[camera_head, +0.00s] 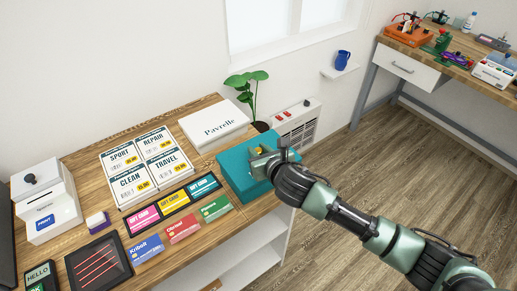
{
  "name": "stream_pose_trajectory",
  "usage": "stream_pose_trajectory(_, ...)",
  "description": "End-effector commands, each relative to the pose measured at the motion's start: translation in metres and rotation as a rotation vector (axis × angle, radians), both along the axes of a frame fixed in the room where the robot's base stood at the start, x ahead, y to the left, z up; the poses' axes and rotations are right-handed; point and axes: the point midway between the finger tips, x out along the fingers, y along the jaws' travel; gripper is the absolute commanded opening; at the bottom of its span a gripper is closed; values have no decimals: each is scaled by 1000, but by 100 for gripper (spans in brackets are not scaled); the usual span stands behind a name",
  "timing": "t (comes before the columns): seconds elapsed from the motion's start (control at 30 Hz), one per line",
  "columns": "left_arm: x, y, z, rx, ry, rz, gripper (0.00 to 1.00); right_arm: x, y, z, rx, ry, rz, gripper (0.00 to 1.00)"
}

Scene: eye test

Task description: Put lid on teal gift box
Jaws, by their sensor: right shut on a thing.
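The teal gift box (236,181) is at the right end of the wooden counter. Its teal lid (234,163) shows as a flat top over it. I cannot tell whether the lid is fully seated or slightly raised. My right gripper (262,158) comes in from the lower right and is over the right part of the teal top. It is shut on the lid, and it hides that part of the lid and the box edge below. My left gripper is not in view.
A white box marked Pavrelle (216,127) lies behind the teal box. A potted plant (248,88) stands beside it. Price signs (146,166) and rows of gift cards (174,205) lie to the left. The counter's right edge is close to the teal box.

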Motion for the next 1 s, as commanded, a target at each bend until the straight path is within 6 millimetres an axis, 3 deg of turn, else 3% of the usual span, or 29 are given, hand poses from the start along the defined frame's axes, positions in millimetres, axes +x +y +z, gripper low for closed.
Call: stream_pose_trajectory(1.0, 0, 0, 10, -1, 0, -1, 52, 0, 0, 1, 0, -2, 1, 0)
